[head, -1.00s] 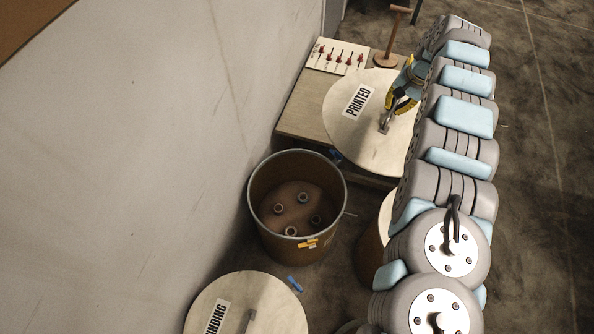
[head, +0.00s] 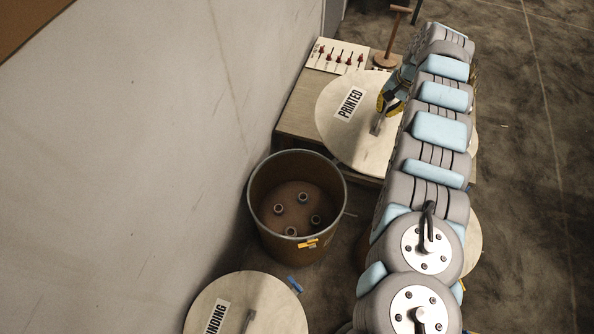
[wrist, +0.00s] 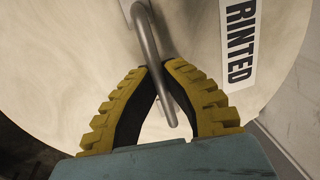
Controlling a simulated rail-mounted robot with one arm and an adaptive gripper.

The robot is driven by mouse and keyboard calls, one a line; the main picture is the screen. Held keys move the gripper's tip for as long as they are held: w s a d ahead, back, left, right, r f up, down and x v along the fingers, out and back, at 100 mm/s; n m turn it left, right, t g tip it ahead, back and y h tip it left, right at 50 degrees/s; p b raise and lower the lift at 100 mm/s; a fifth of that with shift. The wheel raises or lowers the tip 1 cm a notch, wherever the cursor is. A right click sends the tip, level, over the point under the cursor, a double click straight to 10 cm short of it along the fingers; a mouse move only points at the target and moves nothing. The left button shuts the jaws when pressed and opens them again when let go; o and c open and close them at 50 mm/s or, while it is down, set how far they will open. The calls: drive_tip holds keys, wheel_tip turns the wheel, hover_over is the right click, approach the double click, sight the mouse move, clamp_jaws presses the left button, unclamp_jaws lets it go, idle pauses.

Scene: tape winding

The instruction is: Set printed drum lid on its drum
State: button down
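The round pale wooden lid labelled PRINTED (head: 340,135) is at the upper middle of the head view, over the wooden pallet or platform. It fills much of the wrist view (wrist: 60,60), with a bent metal bar handle (wrist: 146,35). My gripper (head: 383,112) has its yellow-ribbed fingers closed on the handle; in the wrist view the fingertips (wrist: 160,68) meet on the bar. An open brown drum (head: 262,222) stands below and left of the lid, with several small spool-like cylinders at its bottom. My arm hides the lid's right side.
A lid whose label ends in "NDING" (head: 265,295) is at the bottom, below the open drum. Another pale round top (head: 472,250) is partly behind my arm. A board with red pegs (head: 336,57) and a wooden stand (head: 386,60) are at the back. A wall borders the left.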

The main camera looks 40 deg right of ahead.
sight(365, 115)
drive_tip(key=shift+w+a+f, duration=0.15)
drive_tip(key=shift+w+f, duration=0.05)
drive_tip(key=shift+w, duration=0.15)
drive_tip(key=shift+w+a+f, duration=0.1)
drive_tip(key=shift+a+f, duration=0.05)
drive_tip(key=shift+f, duration=0.05)
drive_tip(key=shift+w, duration=0.1)
drive_tip(key=shift+w+a+f, duration=0.65)
drive_tip(key=shift+w+f, duration=0.15)
drive_tip(key=shift+f, duration=0.1)
drive_tip(key=shift+w+a+f, duration=0.65)
drive_tip(key=shift+w+f, duration=0.1)
drive_tip(key=shift+f, duration=0.15)
drive_tip(key=shift+w+a+f, duration=0.25)
drive_tip(key=shift+a+f, duration=0.1)
drive_tip(key=shift+f, duration=0.3)
drive_tip(key=shift+w+a, duration=0.1)
drive_tip(key=shift+w+a+f, duration=0.1)
drive_tip(key=shift+f, duration=0.05)
drive_tip(key=shift+w+a+f, duration=0.2)
drive_tip(key=shift+w+f, duration=0.05)
drive_tip(key=shift+f, duration=0.05)
